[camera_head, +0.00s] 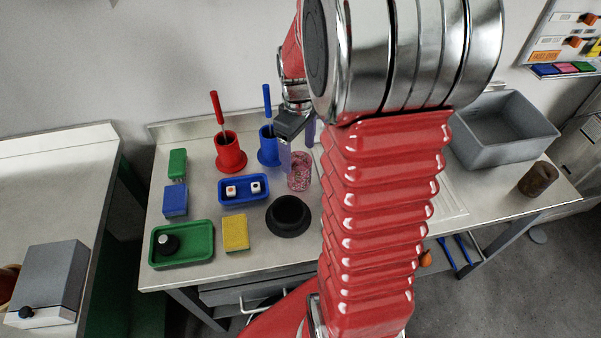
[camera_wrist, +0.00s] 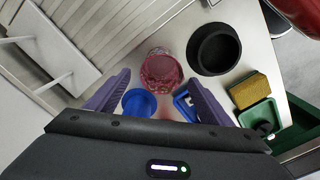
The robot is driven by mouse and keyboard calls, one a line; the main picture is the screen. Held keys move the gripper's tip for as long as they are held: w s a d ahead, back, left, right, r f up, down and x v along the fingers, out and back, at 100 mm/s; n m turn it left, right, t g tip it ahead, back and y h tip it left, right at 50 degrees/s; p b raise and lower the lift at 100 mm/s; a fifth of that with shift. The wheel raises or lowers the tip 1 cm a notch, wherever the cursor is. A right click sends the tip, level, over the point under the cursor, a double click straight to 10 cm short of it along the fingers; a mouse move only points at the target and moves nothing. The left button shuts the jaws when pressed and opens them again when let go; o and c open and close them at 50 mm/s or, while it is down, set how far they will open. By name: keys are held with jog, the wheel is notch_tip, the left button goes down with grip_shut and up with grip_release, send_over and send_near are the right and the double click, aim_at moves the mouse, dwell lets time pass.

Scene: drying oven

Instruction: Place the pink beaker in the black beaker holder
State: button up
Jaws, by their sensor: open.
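The pink beaker (camera_head: 299,172) is speckled and stands upright on the metal table. The black beaker holder (camera_head: 288,216) is a round cup with a wide base, in front of the beaker and empty. My gripper (camera_head: 298,145) is open and empty, just behind and above the beaker in the head view. In the wrist view the pink beaker (camera_wrist: 161,72) appears beyond the gap between the two purple fingers of my gripper (camera_wrist: 158,88), apart from both. The black beaker holder (camera_wrist: 215,50) lies right of the beaker there. My arm covers the table right of the beaker in the head view.
A blue holder (camera_head: 268,150) and a red holder (camera_head: 230,156) stand behind. A blue tray (camera_head: 232,198), yellow sponge (camera_head: 235,234) and green tray (camera_head: 160,258) lie left of the black holder. A grey bin (camera_head: 505,145) and brown beaker (camera_head: 538,179) are at the right.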

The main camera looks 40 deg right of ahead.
aim_at(299, 163)
jog(key=shift+s+f, duration=0.15)
jog(key=shift+f, duration=1.15)
jog(key=shift+s+f, duration=0.1)
jog(key=shift+f, duration=1.15)
jog(key=shift+c, duration=0.7)
jog(key=c, duration=1.2)
jog(key=shift+r, duration=0.3)
notch_tip(299, 163, up, 9)
jog(key=shift+r, duration=0.15)
jog(key=shift+r, duration=0.1)
